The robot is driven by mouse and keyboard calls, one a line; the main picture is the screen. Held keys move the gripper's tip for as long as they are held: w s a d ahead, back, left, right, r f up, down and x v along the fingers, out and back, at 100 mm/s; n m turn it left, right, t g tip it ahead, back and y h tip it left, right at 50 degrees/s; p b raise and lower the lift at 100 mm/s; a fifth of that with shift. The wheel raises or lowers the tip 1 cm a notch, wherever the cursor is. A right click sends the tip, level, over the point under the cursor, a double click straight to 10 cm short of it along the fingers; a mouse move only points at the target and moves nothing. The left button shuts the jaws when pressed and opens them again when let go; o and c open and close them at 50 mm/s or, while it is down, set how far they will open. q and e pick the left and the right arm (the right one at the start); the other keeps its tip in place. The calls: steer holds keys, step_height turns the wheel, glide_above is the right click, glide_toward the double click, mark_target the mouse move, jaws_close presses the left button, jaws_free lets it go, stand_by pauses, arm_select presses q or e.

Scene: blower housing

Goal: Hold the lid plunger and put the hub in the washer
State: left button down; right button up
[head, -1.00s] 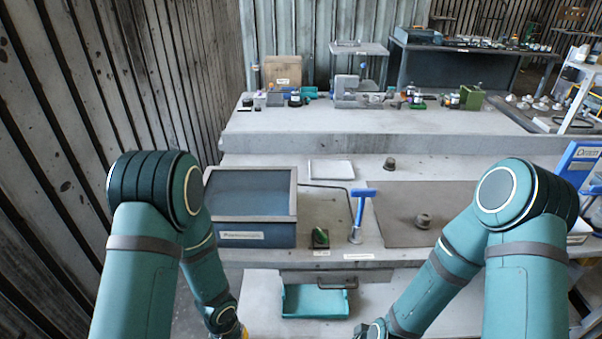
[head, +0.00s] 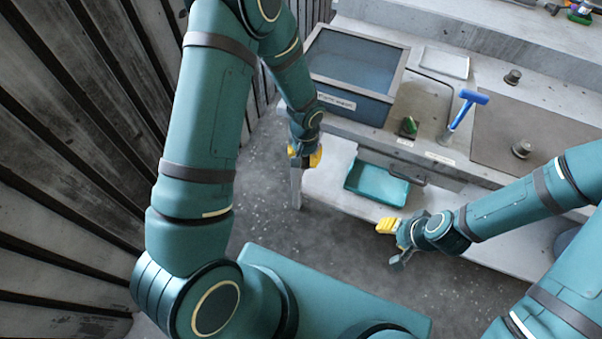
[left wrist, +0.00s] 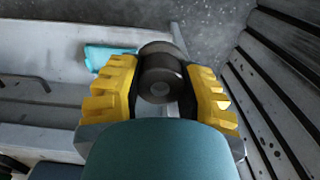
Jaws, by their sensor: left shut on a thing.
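The washer (head: 345,105) is a blue-grey box with a grey rim and a label, at the bench's left end. The lid plunger (head: 463,110), with a blue T-handle, stands upright right of the washer. My left gripper (head: 304,158) is low in front of the washer, its fingertips hard to see in the head view. In the left wrist view it is shut on a dark round part with a hole in its end, which looks like the hub (left wrist: 160,80). My right gripper (head: 388,243) is in front of the lower shelf, its fingers apart and nothing seen between them.
A teal tray (head: 377,184) lies on the lower shelf between the grippers. A grey round part (head: 522,149) sits on the brown mat (head: 545,125), and a smaller one (head: 513,76) stands behind. A green item (head: 409,127) is beside the washer. A slatted wall (head: 70,150) is at left.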

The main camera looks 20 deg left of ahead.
arm_select(q)
steer(key=w+d+r+p, duration=0.1)
steer(key=w+r, duration=0.2)
steer(key=r, duration=0.4)
steer(key=w+r+p, duration=0.2)
steer(key=w+r, duration=0.1)
steer(key=r, duration=0.3)
steer(key=w+d+r+m+p, duration=0.1)
steer(key=w+r+p, duration=0.1)
steer(key=r, duration=0.5)
steer(key=shift+w+d+r, duration=0.3)
steer(key=shift+w+d, duration=0.05)
steer(key=shift+w, duration=0.15)
arm_select(e)
step_height(320, 180, up, 7)
steer(key=shift+w+d+f, duration=0.15)
steer(key=shift+d+f, duration=0.05)
steer(key=shift+o, duration=0.3)
